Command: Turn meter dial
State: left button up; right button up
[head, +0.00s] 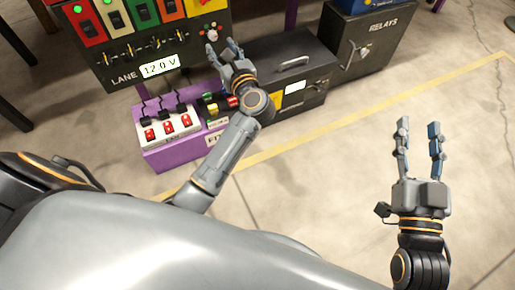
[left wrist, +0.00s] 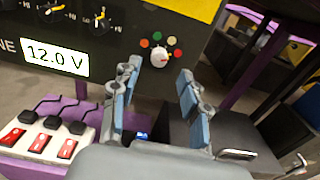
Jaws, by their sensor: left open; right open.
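The meter dial, a small white knob (left wrist: 159,59) ringed by coloured dots, sits on the dark panel (left wrist: 120,55) right of a lit "12.0 V" display (left wrist: 55,58). In the head view the dial (head: 212,34) is just above my left gripper (head: 221,46). My left gripper (left wrist: 159,72) is open and empty. In the left wrist view the dial appears between its fingertips, beyond them; I cannot tell how large the gap is. My right gripper (head: 418,130) is open and empty over the floor at the right, well away from the panel.
A purple-based box with red switches (head: 168,128) stands below the panel. A dark toolbox (head: 290,62) and the "RELAYS" cabinet (head: 365,42) stand to its right. More knobs (head: 155,44) line the panel left of the dial. The floor around my right gripper is clear.

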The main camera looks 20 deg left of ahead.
pick_arm(q)
jog(key=s+d+m+t+h+p, duration=0.2)
jog(key=d+m+t+h+p, duration=0.15)
jog(key=d+m+p, duration=0.55)
jog(key=s+d+m+t+h+p, duration=0.25)
jog(key=d+m+h+p, duration=0.3)
jog(key=m+p, duration=0.65)
jog(key=s+d+f+m+g+h+p, duration=0.3)
jog(key=s+f+m+g+h+p, duration=0.3)
jog(key=s+f+m+p, duration=0.5)
jog(key=shift+s+d+f+m+g+p, duration=0.15)
jog(key=shift+s+d+m+g+p, duration=0.35)
jog(key=shift+s+m, duration=1.7)
jog(key=shift+w+m, duration=0.7)
